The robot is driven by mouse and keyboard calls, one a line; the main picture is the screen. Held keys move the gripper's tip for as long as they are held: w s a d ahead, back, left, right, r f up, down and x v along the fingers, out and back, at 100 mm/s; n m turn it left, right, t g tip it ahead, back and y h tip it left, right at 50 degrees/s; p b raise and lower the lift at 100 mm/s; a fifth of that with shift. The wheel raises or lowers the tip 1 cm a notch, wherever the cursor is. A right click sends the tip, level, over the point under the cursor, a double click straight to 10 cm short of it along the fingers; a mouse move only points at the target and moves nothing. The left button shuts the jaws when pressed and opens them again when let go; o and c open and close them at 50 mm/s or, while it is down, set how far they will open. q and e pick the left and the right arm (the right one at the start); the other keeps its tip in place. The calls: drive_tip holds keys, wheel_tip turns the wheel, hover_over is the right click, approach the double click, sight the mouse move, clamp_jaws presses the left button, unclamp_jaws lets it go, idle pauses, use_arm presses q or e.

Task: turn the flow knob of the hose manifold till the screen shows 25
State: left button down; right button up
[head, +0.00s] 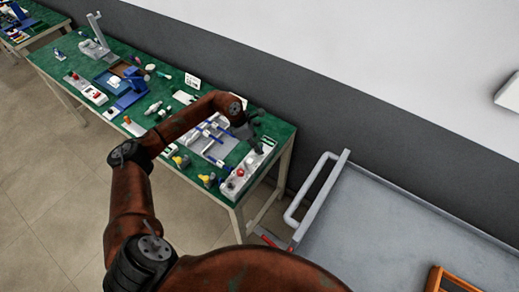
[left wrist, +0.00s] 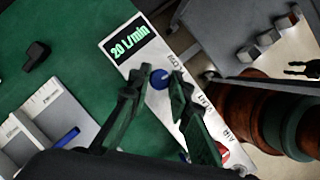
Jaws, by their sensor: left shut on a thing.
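The hose manifold is a long pale panel (head: 237,184) at the right end of the green table. In the left wrist view the panel (left wrist: 120,40) runs from upper left to lower right. Its dark screen (left wrist: 131,38) reads "20 L/min" in green. The blue flow knob (left wrist: 159,80) sits just below the screen. My left gripper (head: 256,144) is over the panel. In the left wrist view its two fingertips (left wrist: 160,76) stand on either side of the blue knob, shut on it. The knob is hidden in the head view. My right gripper is in neither view.
A red part (left wrist: 222,152) sits lower on the panel, near the left gripper's finger. A grey tray with blue-and-white parts (head: 215,150) and yellow-topped fittings (head: 181,161) lie left of the manifold. A grey cart (head: 400,225) stands right of the table.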

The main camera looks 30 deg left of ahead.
use_arm(q)
drive_tip(key=m+b, duration=0.1)
drive_tip(key=m+g+b, duration=0.1)
drive_tip(key=b, duration=0.1)
drive_tip(key=shift+w+a+f+m, duration=0.1)
drive_tip(key=shift+f+m, duration=0.1)
drive_tip(key=shift+m, duration=0.2)
drive_tip(key=shift+r+m+g+b, duration=0.15)
drive_tip(key=shift+m+g+b, duration=0.15)
drive_tip(key=shift+m+b, duration=0.4)
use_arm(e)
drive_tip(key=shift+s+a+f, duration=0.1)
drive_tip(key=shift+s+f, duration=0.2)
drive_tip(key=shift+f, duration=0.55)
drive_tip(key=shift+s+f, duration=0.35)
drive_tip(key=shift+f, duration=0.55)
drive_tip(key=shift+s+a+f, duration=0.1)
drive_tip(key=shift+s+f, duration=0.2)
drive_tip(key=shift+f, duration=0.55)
use_arm(q)
drive_tip(key=c, duration=1.8)
unclamp_jaws()
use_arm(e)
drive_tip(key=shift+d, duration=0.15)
use_arm(q)
drive_tip(key=shift+o, duration=0.2)
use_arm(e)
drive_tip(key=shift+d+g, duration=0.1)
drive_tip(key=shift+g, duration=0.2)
